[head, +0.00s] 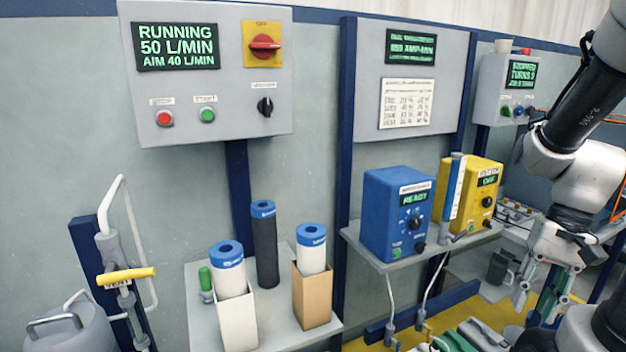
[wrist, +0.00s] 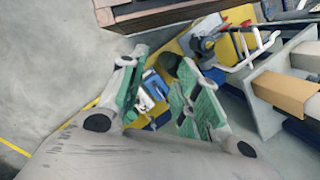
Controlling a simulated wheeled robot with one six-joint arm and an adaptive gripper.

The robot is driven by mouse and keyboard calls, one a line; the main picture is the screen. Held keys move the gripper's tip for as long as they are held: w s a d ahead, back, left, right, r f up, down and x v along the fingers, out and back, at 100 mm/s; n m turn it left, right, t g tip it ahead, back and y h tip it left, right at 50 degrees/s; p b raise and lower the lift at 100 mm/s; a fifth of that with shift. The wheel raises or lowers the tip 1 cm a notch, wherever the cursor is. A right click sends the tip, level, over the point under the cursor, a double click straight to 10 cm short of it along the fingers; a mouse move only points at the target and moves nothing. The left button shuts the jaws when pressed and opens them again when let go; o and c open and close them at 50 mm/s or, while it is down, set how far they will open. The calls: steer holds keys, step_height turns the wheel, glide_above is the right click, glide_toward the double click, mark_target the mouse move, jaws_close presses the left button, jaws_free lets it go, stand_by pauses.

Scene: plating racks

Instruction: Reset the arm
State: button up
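My gripper (head: 538,308) hangs at the right side of the head view, pointing down, in front of the low bench area right of the yellow box. In the wrist view my gripper (wrist: 161,60) shows two green-padded fingers spread apart. Nothing is held between them; the floor and some blue and white items show beyond the gap. My arm comes down from the upper right of the head view, bent at the elbow.
A shelf (head: 375,262) carries a blue box (head: 385,215) and a yellow box (head: 458,165) left of my gripper. A stand (head: 290,335) holds filter cartridges. A control panel (head: 215,110) reads RUNNING 50 L/MIN, AIM 40. Grey floor (wrist: 50,60) is clear at left in the wrist view.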

steer(key=a+r+n+t+h, duration=0.2)
steer(key=r+n+t, duration=0.3)
steer(key=r, duration=0.7)
steer(key=shift+w+a+r+n+t+h, duration=0.2)
steer(key=shift+a+n+t+h, duration=0.25)
steer(key=shift+a, duration=0.45)
